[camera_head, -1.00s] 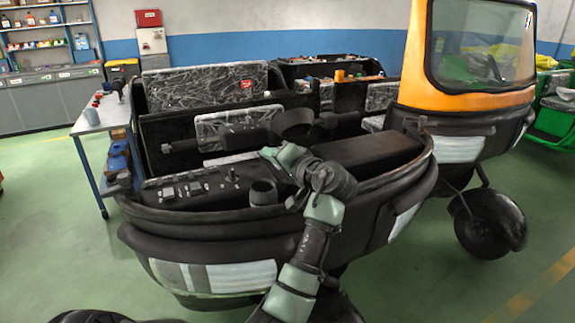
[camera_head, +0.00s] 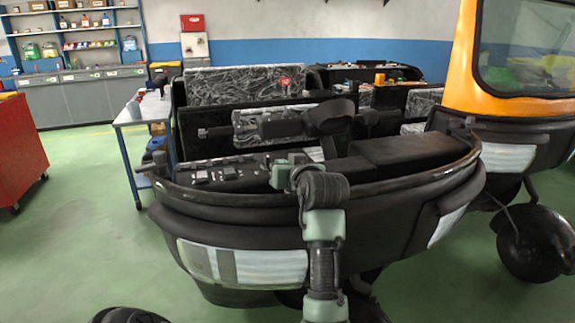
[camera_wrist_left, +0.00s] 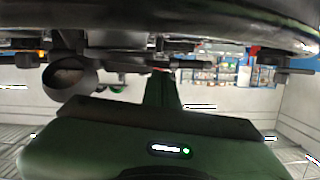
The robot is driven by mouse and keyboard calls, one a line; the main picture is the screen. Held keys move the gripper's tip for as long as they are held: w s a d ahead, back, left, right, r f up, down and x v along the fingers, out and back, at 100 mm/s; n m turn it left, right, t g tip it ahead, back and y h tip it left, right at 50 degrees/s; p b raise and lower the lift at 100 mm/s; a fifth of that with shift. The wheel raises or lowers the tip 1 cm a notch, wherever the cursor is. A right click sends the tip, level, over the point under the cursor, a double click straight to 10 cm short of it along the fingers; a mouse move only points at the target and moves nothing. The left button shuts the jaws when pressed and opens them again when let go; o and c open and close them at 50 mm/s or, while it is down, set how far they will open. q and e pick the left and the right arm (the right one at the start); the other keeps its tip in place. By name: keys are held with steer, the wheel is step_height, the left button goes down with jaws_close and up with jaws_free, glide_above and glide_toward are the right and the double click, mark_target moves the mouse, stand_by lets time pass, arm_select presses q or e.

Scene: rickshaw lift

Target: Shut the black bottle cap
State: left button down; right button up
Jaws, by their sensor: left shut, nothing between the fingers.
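I cannot pick out a black bottle cap or its bottle in either view. My left arm comes up from the bottom middle of the head view and bends over the front rim of the black rickshaw (camera_head: 385,240). Its hand lies over the dashboard, and its fingertips cannot be made out there. In the left wrist view, which seems upside down, the green housing of my left gripper (camera_wrist_left: 163,92) fills the bottom. The gripper is shut with nothing in it. My right gripper is not in view.
A handlebar with a dark ring (camera_head: 330,117) stands behind the dashboard; the ring also shows in the left wrist view (camera_wrist_left: 68,85). A red cabinet (camera_head: 18,150) is at left, a white table (camera_head: 140,115) behind. Green floor between them is clear.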

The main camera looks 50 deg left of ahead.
arm_select(q)
steer(key=shift+s+a+f+n+t+b, duration=0.1)
steer(key=shift+s+f+n+t+b, duration=0.05)
steer(key=shift+f+n+b, duration=0.2)
steer(key=shift+s+f+n+t+b, duration=0.15)
steer(key=shift+f+n, duration=0.1)
steer(key=shift+f, duration=0.15)
steer(key=shift+f, duration=0.1)
